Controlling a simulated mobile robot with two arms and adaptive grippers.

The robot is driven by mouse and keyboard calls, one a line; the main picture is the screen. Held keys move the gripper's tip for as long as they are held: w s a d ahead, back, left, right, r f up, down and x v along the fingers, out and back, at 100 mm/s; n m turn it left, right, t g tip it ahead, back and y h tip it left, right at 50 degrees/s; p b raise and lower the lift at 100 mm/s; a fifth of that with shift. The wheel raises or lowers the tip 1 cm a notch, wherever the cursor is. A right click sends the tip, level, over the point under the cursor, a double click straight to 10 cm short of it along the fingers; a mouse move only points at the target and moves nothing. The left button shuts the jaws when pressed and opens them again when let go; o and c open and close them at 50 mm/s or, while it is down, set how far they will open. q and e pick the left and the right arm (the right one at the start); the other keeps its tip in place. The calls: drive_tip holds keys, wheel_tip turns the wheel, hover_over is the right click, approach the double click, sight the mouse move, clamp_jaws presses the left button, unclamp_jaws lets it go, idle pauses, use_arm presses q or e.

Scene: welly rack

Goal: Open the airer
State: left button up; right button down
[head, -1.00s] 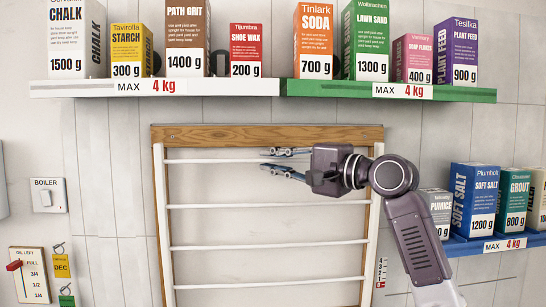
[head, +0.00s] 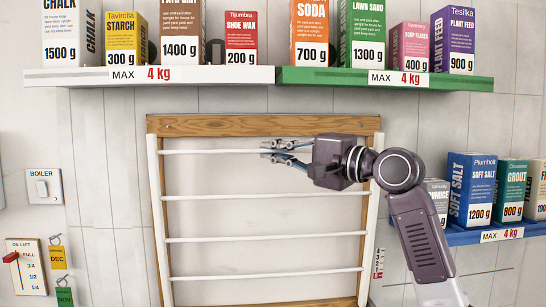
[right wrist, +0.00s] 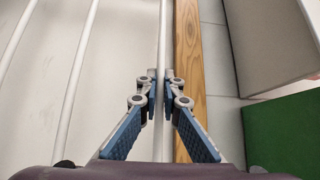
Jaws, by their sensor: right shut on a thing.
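The airer (head: 155,215) is a white rack with several horizontal rails, set against a wooden frame (head: 215,125) on the wall. Its upper side ends stand slightly out in front of the wood, so it leans out a little at the top. My right gripper (head: 272,151) is shut on the top rail (head: 210,152), near the middle of its length. In the right wrist view the fingertips (right wrist: 161,78) close around this rail (right wrist: 163,35), beside the wooden top bar (right wrist: 188,60). My left gripper is not in view.
A white shelf (head: 200,77) and a green shelf (head: 470,84) with several boxes hang above the airer. A blue shelf (head: 465,239) with boxes is at the right. A boiler switch (head: 43,186) and an oil gauge board (head: 27,268) are at the left.

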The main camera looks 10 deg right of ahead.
use_arm(q)
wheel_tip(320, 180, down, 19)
drive_tip(key=b, duration=1.8)
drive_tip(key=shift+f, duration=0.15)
use_arm(e)
drive_tip(key=s+f+n+y, duration=0.2)
drive_tip(key=s+f+n, duration=0.1)
drive_tip(key=s, duration=0.8)
drive_tip(key=s+f+n+t+y, duration=0.1)
drive_tip(key=s+f+n+y, duration=0.2)
drive_tip(key=s, duration=0.8)
drive_tip(key=shift+f, duration=1.05)
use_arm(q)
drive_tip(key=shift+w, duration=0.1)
